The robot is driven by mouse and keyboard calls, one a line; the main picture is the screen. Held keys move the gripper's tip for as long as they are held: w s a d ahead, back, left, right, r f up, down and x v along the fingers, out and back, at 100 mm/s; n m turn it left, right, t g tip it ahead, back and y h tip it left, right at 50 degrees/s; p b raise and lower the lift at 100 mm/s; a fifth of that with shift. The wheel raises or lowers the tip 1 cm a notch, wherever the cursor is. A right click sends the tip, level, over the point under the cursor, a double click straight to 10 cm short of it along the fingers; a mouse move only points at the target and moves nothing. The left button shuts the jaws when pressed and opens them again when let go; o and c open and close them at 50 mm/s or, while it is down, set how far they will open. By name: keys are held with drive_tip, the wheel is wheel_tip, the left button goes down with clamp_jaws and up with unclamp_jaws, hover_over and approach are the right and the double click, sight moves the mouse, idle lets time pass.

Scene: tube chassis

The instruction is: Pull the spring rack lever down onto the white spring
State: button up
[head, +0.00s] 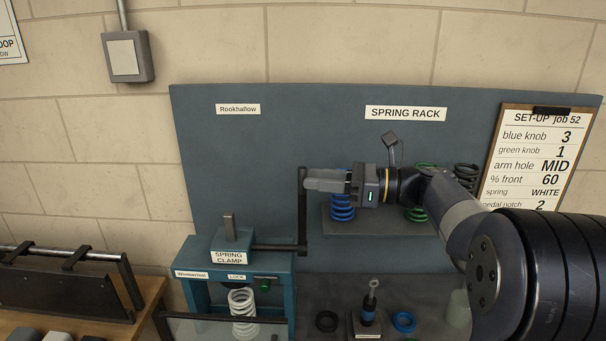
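A teal fixture labelled SPRING CLAMP (229,257) stands at the lower left of the board. A white spring (243,311) stands upright in its opening, beneath the top block. A dark lever (302,217) rises upright at the clamp's right side and joins a horizontal bar running into the clamp. My gripper (312,181) points left, with its grey fingers at the lever's upper end, overlapping it in the head view. The fingers are seen side-on, so I cannot tell whether they are closed or touching the lever.
Behind my gripper, a shelf (380,225) on the SPRING RACK board holds a blue spring (342,208), a green spring (416,214) and a dark spring (466,176). A set-up sheet (540,160) hangs at right. Rings and a small blue-black tool (369,306) stand below. Part of a front rail crosses before the clamp.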

sight(302, 189)
drive_tip(key=shift+w+a, duration=0.2)
drive_tip(key=shift+a, duration=0.75)
drive_tip(key=shift+w+a, duration=0.15)
drive_tip(key=shift+a, duration=0.75)
drive_tip(key=shift+c, duration=0.6)
clamp_jaws()
